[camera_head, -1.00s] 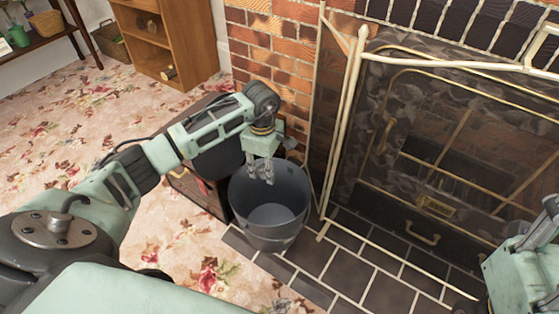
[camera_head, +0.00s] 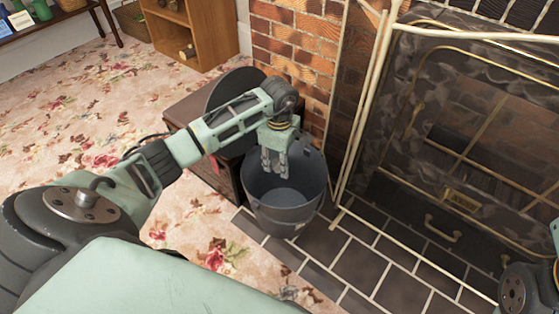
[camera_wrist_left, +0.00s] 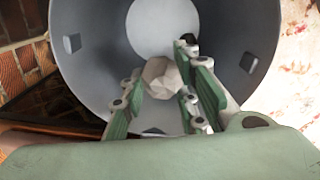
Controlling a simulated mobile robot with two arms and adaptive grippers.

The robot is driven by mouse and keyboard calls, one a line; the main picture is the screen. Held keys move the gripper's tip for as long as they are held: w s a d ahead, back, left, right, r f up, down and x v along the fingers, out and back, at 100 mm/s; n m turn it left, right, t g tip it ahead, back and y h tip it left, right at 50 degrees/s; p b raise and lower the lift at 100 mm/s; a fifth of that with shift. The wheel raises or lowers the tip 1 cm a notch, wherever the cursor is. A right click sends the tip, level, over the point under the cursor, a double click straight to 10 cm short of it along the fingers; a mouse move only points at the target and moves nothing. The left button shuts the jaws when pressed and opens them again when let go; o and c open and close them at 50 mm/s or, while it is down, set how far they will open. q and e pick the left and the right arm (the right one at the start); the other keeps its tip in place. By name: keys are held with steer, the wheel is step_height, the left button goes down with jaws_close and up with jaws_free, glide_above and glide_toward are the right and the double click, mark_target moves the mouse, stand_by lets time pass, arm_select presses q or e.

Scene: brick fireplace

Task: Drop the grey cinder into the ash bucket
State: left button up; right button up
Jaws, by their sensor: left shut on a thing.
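The ash bucket (camera_head: 286,216) is a dark grey open pail standing on the dark hearth tiles, left of the fire screen. My left gripper (camera_head: 274,166) points down over its mouth, toward the left side of the opening. In the left wrist view, the grey cinder (camera_wrist_left: 163,77), a pale faceted lump, sits between the fingers of my left gripper (camera_wrist_left: 165,88), which is shut on it. The bucket's inner wall (camera_wrist_left: 95,50) and pale round bottom lie below it. In the head view I cannot make out the cinder. My right gripper is out of view.
A brass-framed fire screen (camera_head: 455,130) stands right of the bucket, with a brick wall (camera_head: 290,45) behind. A dark chest (camera_head: 190,110) with a round dark object stands left of the bucket. A wooden shelf (camera_head: 205,30) stands farther back on the flowered carpet (camera_head: 80,110).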

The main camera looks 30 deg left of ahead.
mark_target(279, 160)
arm_select(q)
steer(key=o, duration=1.2)
step_height(279, 160, up, 12)
steer(key=shift+s, duration=0.1)
